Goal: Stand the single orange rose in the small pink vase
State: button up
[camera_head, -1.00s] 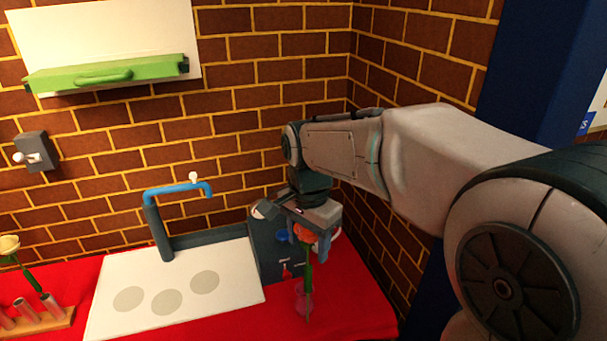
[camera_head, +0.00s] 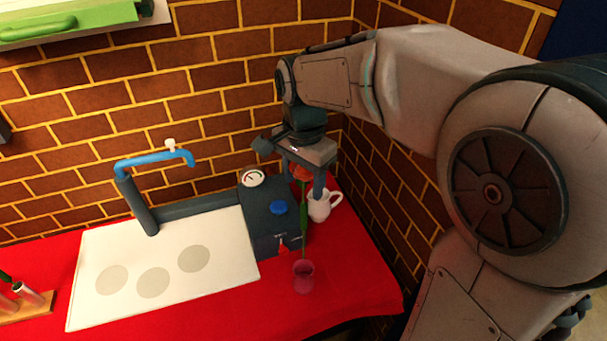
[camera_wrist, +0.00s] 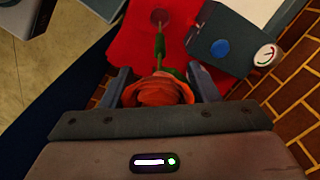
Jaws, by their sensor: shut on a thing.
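The orange rose (camera_head: 301,173) has a green stem hanging down. My gripper (camera_head: 300,184) is shut on the rose just under its bloom and holds it upright. In the wrist view the rose bloom (camera_wrist: 158,90) sits between the two fingers (camera_wrist: 164,84). The small pink vase (camera_head: 303,276) is translucent and stands on the red cloth below the stem. It also shows in the wrist view (camera_wrist: 159,16), in line with the stem's far end. The stem's lower tip appears near the vase mouth; I cannot tell whether it is inside.
A dark box (camera_head: 267,213) with a blue knob and a gauge stands left of the stem. A white jug (camera_head: 321,206) stands behind it. A white board (camera_head: 165,265) and blue tap (camera_head: 155,160) are left. Brick walls close the back and right.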

aim_at(304, 228)
jog(key=shift+f+b, duration=4.7)
jog(key=shift+f, duration=1.85)
jog(key=shift+f+b, duration=0.35)
jog(key=shift+f, duration=0.15)
jog(key=o, duration=1)
jog(key=shift+o, duration=0.2)
